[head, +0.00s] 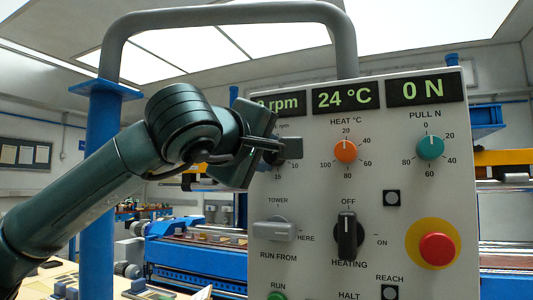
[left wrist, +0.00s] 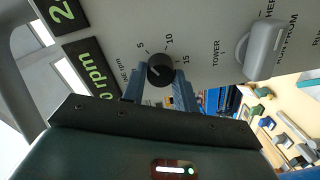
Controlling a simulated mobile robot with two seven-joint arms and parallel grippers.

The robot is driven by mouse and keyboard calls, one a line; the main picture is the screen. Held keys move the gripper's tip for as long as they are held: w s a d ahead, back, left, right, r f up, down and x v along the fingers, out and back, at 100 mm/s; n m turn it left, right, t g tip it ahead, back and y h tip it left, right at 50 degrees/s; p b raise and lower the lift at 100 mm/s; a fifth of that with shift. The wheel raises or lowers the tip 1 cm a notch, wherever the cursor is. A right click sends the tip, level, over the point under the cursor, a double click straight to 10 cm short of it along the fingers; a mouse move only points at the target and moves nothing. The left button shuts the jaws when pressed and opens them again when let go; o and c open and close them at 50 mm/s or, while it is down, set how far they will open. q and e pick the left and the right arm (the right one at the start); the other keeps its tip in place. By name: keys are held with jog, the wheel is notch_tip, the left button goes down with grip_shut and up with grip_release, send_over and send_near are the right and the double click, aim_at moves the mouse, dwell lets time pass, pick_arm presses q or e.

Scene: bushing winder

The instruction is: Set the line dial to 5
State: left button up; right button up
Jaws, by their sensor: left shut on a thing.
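The line dial (left wrist: 160,68) is a small black round knob on the grey panel, with 5, 10 and 15 printed around it. A pale mark on it seems to face the lower left in the left wrist view, away from the 5; its exact reading is unclear. My left gripper (left wrist: 160,90) is shut on the dial, one finger on each side. In the head view my left gripper (head: 275,148) covers most of the dial and some of its numbers. The line display (left wrist: 90,68) reads 0 rpm. My right gripper is not in view.
The panel (head: 320,185) also carries an orange heat dial (head: 345,151), a teal pull dial (head: 430,148), a grey tower selector (head: 275,229), a black heating switch (head: 347,235) and a red button (head: 437,248). A grey tube handle (head: 230,15) arches over the panel.

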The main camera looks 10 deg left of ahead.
pick_arm(q)
jog(key=shift+f, duration=0.1)
dwell(0.4)
jog(key=o, duration=1)
jog(key=shift+c, duration=0.2)
jog(key=shift+s, duration=0.25)
jog(key=b+v, duration=0.3)
jog(key=v, duration=0.9)
jog(key=shift+s, duration=0.35)
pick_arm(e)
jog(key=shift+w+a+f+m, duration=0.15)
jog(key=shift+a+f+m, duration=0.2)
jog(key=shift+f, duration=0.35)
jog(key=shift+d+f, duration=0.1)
